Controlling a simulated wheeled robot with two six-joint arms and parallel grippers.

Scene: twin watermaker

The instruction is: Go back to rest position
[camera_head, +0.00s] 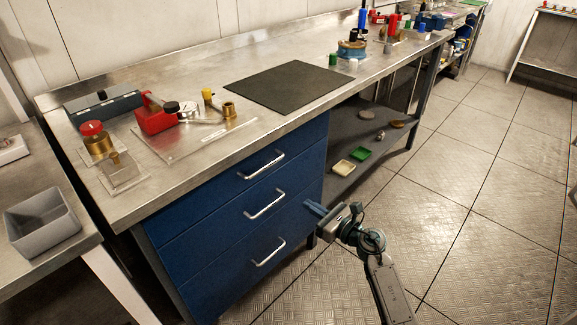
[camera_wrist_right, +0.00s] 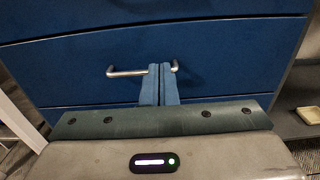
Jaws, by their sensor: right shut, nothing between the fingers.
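My right gripper (camera_head: 311,207) is in front of the right part of the blue drawer cabinet (camera_head: 228,218), below the bench top. Its blue fingers (camera_wrist_right: 160,84) are together with nothing between them. In the right wrist view they cover the middle of a metal drawer handle (camera_wrist_right: 126,72); I cannot tell whether they touch it. In the head view the gripper is to the right of the handles, apart from them. The top handle (camera_head: 262,166), middle handle (camera_head: 265,205) and bottom handle (camera_head: 269,254) show, and the drawers look closed. My left gripper is not in view.
The steel bench (camera_head: 200,165) carries a black mat (camera_head: 290,86), a red device (camera_head: 154,117) and brass parts. A lower shelf (camera_head: 365,135) holds a green tray (camera_head: 361,154) and a cream tray (camera_head: 343,167). A grey bin (camera_head: 42,222) stands at left. The floor (camera_head: 470,210) at right is clear.

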